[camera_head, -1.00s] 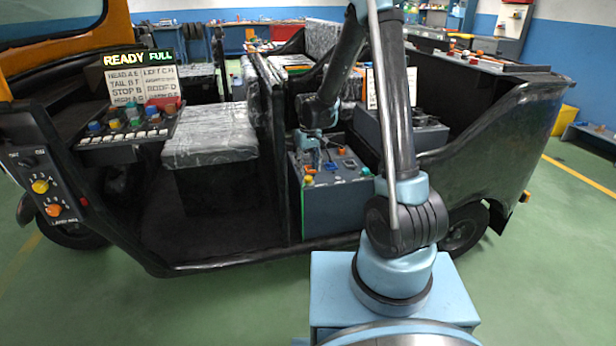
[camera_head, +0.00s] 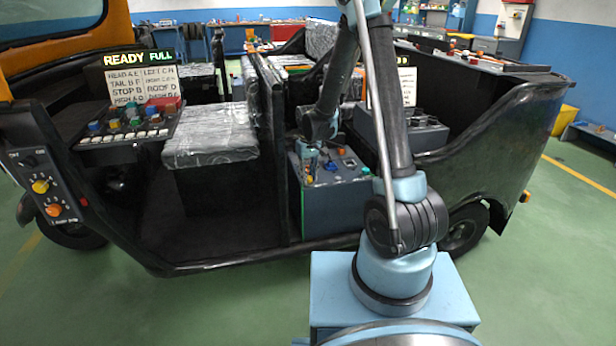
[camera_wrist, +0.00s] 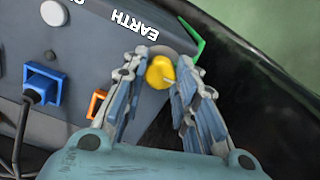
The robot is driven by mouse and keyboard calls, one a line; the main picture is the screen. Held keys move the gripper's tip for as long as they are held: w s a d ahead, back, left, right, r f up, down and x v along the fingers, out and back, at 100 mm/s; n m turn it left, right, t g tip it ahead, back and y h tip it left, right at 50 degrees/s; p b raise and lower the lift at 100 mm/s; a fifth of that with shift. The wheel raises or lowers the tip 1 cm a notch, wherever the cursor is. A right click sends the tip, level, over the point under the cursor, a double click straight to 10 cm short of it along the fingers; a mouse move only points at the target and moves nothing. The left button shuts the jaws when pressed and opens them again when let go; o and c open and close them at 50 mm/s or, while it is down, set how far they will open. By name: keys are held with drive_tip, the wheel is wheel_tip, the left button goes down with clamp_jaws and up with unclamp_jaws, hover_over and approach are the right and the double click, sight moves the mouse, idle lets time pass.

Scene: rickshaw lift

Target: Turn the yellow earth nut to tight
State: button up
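The yellow earth nut (camera_wrist: 161,72) sits on the dark panel beside the white EARTH label (camera_wrist: 135,24) in the wrist view. My gripper (camera_wrist: 167,62) has one finger on each side of the nut, with the tips at about its level. In the head view my gripper (camera_head: 311,166) points down over the front left corner of the grey box (camera_head: 335,208) and partly hides the nut.
A blue socket with a black plug (camera_wrist: 42,86), an orange clip (camera_wrist: 96,103) and a green corner strip (camera_wrist: 194,38) are close to the nut. The black seat partition (camera_head: 272,150) stands just left of the box. Open floor lies in front of the vehicle.

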sight(309, 177)
drive_tip(key=shift+m, duration=0.4)
drive_tip(key=o, duration=1.1)
drive_tip(key=shift+r, duration=0.1)
wheel_tip(309, 177, up, 12)
drive_tip(key=shift+f, duration=0.15)
